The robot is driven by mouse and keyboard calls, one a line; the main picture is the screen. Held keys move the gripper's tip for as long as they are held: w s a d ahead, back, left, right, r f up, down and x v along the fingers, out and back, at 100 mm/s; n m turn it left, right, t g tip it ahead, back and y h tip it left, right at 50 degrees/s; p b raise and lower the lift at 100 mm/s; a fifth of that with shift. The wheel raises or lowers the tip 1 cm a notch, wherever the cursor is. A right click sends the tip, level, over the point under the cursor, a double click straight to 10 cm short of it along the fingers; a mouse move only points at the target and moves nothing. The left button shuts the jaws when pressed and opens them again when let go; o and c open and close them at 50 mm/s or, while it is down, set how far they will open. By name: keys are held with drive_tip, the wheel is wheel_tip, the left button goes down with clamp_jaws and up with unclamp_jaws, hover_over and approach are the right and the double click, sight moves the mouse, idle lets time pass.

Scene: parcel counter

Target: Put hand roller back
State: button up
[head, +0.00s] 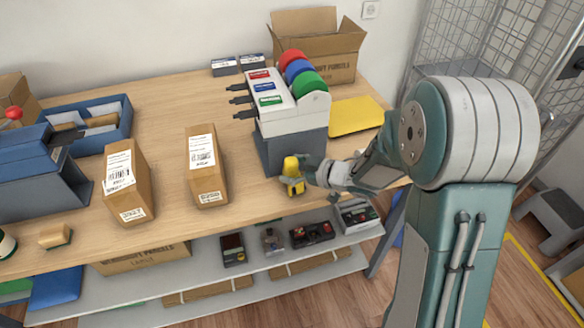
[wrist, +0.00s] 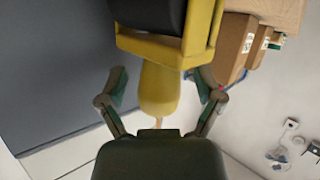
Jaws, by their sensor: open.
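The hand roller (head: 292,176) is yellow and stands near the front edge of the counter, in front of the grey base of the three-roll dispenser (head: 290,110). In the wrist view the hand roller (wrist: 160,88) shows its yellow frame and handle, with a dark roller at the top. My gripper (head: 308,172) is beside it in the head view, coming from the right. In the wrist view my gripper (wrist: 162,82) is open, its fingers on either side of the handle with gaps.
Two brown parcels (head: 207,170) (head: 129,182) stand on the counter to the left. A yellow pad (head: 354,116) and an open carton (head: 318,46) lie behind. A blue tray (head: 103,124) is at far left. Bare counter (head: 165,95) lies between.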

drive_tip(key=shift+d+r, duration=0.15)
drive_tip(key=shift+r, duration=0.4)
drive_tip(key=v, duration=1.1)
drive_tip(key=shift+d+r, duration=0.15)
drive_tip(key=shift+d, duration=0.2)
drive_tip(key=d+r+m+t+h, duration=0.5)
drive_tip(key=d+r+m+h, duration=0.35)
drive_tip(key=r+h, duration=0.3)
drive_tip(key=s+a+m+g, duration=0.1)
drive_tip(key=s+m+g, duration=0.1)
drive_tip(key=s, duration=0.8)
drive_tip(key=s+a+f+m+g, duration=0.1)
drive_tip(key=s+g, duration=0.4)
drive_tip(key=s, duration=0.5)
drive_tip(key=shift+a+f+m, duration=0.35)
drive_tip(key=shift+a+m, duration=0.45)
drive_tip(key=shift+m, duration=0.15)
drive_tip(key=shift+w, duration=0.1)
